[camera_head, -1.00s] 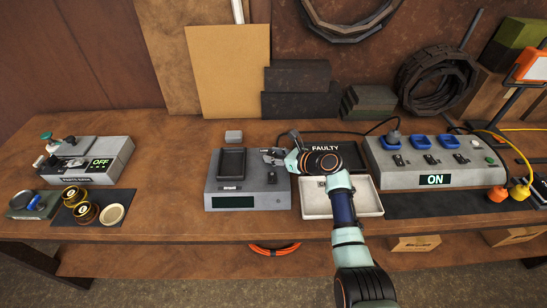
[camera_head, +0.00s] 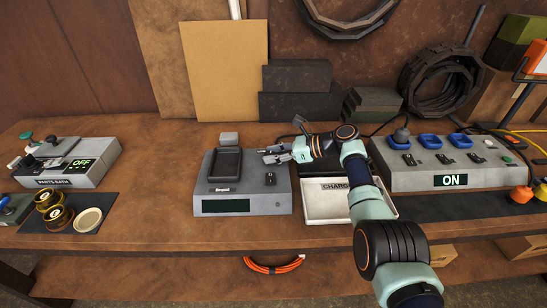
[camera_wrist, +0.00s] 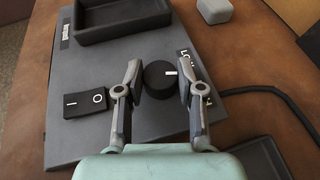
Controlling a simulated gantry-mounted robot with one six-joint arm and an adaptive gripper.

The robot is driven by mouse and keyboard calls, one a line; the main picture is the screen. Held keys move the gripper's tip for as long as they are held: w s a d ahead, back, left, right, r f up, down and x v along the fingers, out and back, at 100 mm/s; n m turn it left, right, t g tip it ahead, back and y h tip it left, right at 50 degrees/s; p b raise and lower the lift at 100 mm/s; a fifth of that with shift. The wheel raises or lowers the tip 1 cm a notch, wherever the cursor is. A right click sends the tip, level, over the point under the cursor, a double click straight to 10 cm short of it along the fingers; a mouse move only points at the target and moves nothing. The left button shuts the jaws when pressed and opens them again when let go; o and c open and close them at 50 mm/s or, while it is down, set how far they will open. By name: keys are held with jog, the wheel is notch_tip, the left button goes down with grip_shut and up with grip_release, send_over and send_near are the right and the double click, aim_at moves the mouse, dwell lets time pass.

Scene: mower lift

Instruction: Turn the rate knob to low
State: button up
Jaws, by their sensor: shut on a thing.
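The round black knob (camera_wrist: 158,97) sits on the grey device (camera_wrist: 67,143), between my gripper's two fingers in the wrist view. My gripper (camera_wrist: 160,82) is closed around its sides. A white mark on the knob's top points right, towards a white label that a finger partly hides. I cannot read the whole label. In the head view my gripper (camera_head: 270,156) is at the upper right of the same device (camera_head: 238,190), and I cannot make out the knob there. The device's display is dark.
A rocker switch (camera_wrist: 85,103) is close to the left finger. A black holder (camera_head: 226,163) stands on the device. A small grey block (camera_head: 229,139) lies behind it. A white tray (camera_head: 325,211) and the ON power box (camera_head: 448,166) are to the right.

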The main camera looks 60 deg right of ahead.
jog(key=shift+f, duration=0.1)
jog(key=o, duration=1.2)
jog(key=shift+c, duration=0.2)
jog(key=shift+s, duration=0.1)
jog(key=v, duration=1.2)
